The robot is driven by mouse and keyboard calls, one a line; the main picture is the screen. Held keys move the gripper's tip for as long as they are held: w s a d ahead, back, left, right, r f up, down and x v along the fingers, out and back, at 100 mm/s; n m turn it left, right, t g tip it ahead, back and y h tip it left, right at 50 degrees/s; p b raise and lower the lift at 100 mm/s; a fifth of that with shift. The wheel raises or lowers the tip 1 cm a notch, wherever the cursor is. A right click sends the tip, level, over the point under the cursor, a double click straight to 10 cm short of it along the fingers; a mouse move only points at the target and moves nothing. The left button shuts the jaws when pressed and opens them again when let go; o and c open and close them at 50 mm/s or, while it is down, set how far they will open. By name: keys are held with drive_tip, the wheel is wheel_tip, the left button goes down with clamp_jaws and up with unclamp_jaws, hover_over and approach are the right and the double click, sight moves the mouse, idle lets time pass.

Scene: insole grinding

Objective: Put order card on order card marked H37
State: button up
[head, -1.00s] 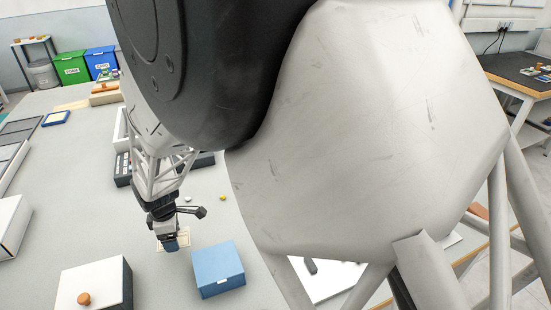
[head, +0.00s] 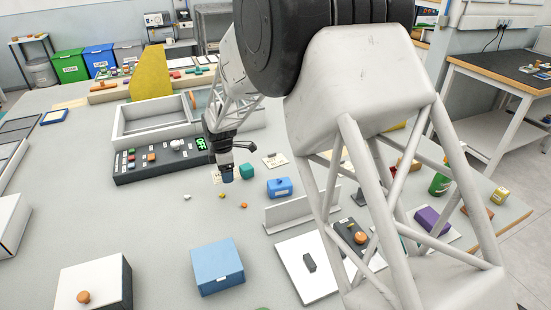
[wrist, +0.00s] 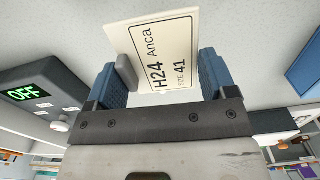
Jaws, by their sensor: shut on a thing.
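My gripper (head: 227,179) points down over the grey table in front of the control box in the head view. In the wrist view my gripper (wrist: 162,82) is shut on a cream order card (wrist: 155,45) that reads "H24 Anca, SIZE 41". A small part of the held card (head: 215,177) shows beside the fingers in the head view. Another pale card (head: 275,160) lies on the table to the right of my gripper. Its print is too small to read, so I cannot tell whether it is marked H37.
The control box (head: 160,160) with an "OFF" display is left of my gripper. A teal block (head: 247,171) and a blue item (head: 279,187) are close on the right. A blue box (head: 217,269) and a white box (head: 95,284) stand in front. The left middle table is clear.

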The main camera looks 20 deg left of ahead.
wheel_tip(320, 180, up, 2)
hover_over(278, 164)
drive_tip(key=shift+d+r+n, duration=0.1)
drive_tip(key=shift+r+n, duration=0.1)
drive_tip(key=shift+n, duration=0.1)
drive_tip(key=shift+f, duration=3.15)
drive_tip(key=shift+s+f, duration=0.1)
drive_tip(key=shift+f, duration=1.75)
drive_tip(key=shift+f, duration=0.1)
drive_tip(key=o, duration=0.6)
wheel_tip(278, 164, up, 12)
drive_tip(key=shift+r, duration=0.1)
